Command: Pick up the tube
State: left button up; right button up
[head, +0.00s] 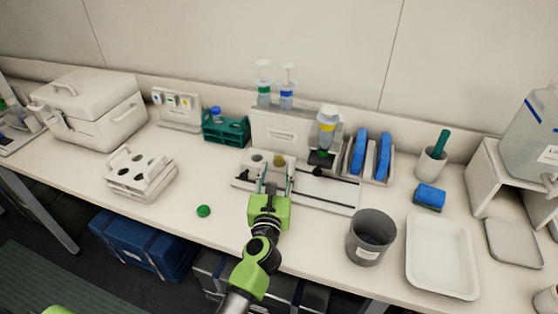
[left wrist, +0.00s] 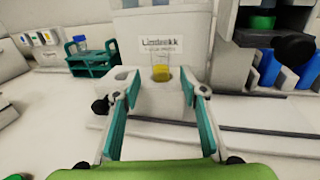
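A clear tube with yellow liquid (left wrist: 160,69) stands upright in a pale block (left wrist: 158,104) in the left wrist view. It also shows in the head view (head: 280,160), just beyond my left gripper. My left gripper (head: 275,182) is open, with its teal fingers spread. In the left wrist view the tube is between the fingertips (left wrist: 160,88) but a little beyond them, with no visible contact. Another tube with a blue cap (head: 215,114) stands in a green rack (head: 226,132) further left. My right gripper is not in view.
A labelled white dispenser (head: 281,133) with two syringe-like parts stands behind the tube. A green cap (head: 204,211) lies on the bench left of my arm. A grey cup (head: 371,238) and a white tray (head: 442,257) stand at right. A white rack (head: 141,177) is at left.

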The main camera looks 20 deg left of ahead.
aim_at(278, 162)
pick_arm(q)
jog(key=shift+w+a, duration=0.2)
jog(key=shift+w, duration=0.85)
jog(key=w, duration=0.3)
jog(key=shift+w+a+f, duration=0.15)
jog(key=shift+w+a, duration=0.15)
jog(key=shift+w, duration=0.25)
jog(key=shift+s, duration=0.1)
jog(key=c, duration=0.8)
grip_shut()
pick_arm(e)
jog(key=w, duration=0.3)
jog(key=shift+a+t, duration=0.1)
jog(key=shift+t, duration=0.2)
